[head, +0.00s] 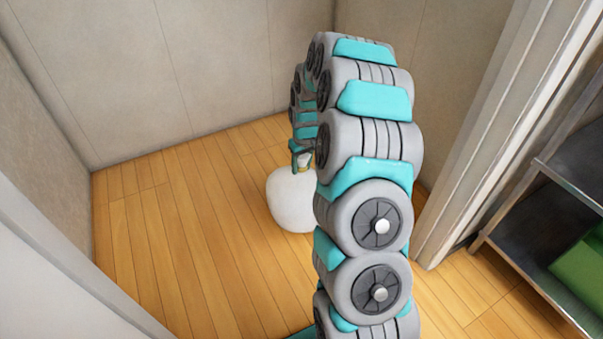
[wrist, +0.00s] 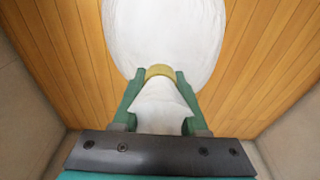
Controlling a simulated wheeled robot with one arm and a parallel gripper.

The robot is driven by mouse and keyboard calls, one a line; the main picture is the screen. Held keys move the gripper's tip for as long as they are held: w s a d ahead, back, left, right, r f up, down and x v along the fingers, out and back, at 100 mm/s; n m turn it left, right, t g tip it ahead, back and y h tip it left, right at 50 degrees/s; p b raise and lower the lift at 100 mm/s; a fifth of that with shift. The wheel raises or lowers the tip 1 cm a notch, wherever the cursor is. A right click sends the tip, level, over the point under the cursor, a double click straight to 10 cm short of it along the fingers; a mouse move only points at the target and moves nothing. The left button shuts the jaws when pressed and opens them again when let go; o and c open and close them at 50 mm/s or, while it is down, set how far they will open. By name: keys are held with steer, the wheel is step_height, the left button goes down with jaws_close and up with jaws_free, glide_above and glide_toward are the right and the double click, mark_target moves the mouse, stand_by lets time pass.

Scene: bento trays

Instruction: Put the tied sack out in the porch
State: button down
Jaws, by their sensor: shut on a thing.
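The tied sack is white and rounded (head: 291,200), with a yellowish band around its neck. In the head view it is partly hidden behind my arm. It also fills the upper middle of the wrist view (wrist: 165,35). My gripper (head: 300,155) is above the sack, its green fingers (wrist: 158,100) on either side of the neck at the band. The gripper is shut on the neck, and the gathered top of the sack sticks up between the fingers. Whether the sack's underside touches the floor I cannot tell.
A small walled space with a wooden plank floor (head: 190,230) lies ahead, its floor bare left of the sack. A pale door frame (head: 480,140) stands on the right. Beyond it is a dark metal shelf (head: 570,180) with a green thing (head: 583,268). A pale wall edge (head: 60,275) is at lower left.

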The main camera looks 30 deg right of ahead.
mark_target(303, 157)
steer(key=shift+w+d+f, duration=0.1)
steer(key=shift+f, duration=1.75)
steer(key=shift+c, duration=2.2)
jaws_free()
steer(key=r, duration=0.4)
steer(key=s+r, duration=0.1)
steer(key=r, duration=0.6)
steer(key=shift+s+r, duration=0.35)
steer(key=shift+s, duration=0.05)
steer(key=s+a+r+g, duration=0.1)
steer(key=s+a+r, duration=0.35)
steer(key=s, duration=0.35)
steer(key=s+a+r, duration=0.3)
steer(key=s+a, duration=0.2)
steer(key=s, duration=0.2)
steer(key=s+a+r+g, duration=0.1)
steer(key=s+a+r, duration=0.2)
steer(key=s+a, duration=0.35)
steer(key=s+a+g, duration=0.1)
steer(key=s, duration=1.7)
steer(key=shift+s+r+g, duration=0.15)
steer(key=shift+r+g, duration=0.15)
